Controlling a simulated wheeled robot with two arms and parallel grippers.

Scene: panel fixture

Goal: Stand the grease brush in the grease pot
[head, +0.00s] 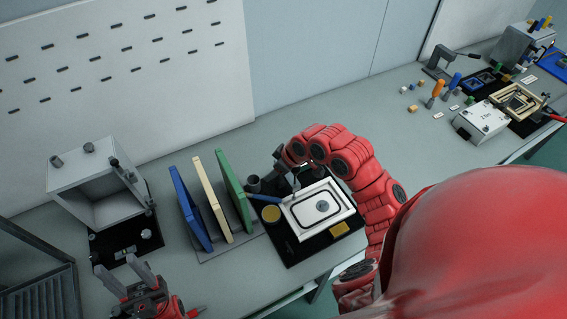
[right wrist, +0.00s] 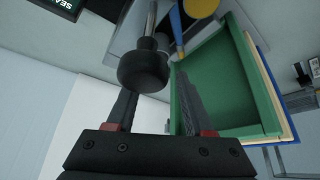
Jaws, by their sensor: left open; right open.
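The grease brush looks like the thin blue stick (head: 265,198) lying by the black mat's left edge; a blue stick also shows in the right wrist view (right wrist: 178,30). A small dark upright cup (head: 253,185) beside the green panel looks like the grease pot. A round yellow piece (head: 271,214) is next to the brush. My right gripper (right wrist: 153,90) is open; a black rounded knob on a metal rod (right wrist: 146,66) shows between its fingers, and I cannot tell whether they touch. My left gripper (head: 132,279) is open and empty at the front left.
Blue, cream and green panels (head: 231,185) stand upright left of the mat. A white framed plate (head: 322,208) lies on the black mat (head: 293,247). A grey open box (head: 93,184) stands at left.

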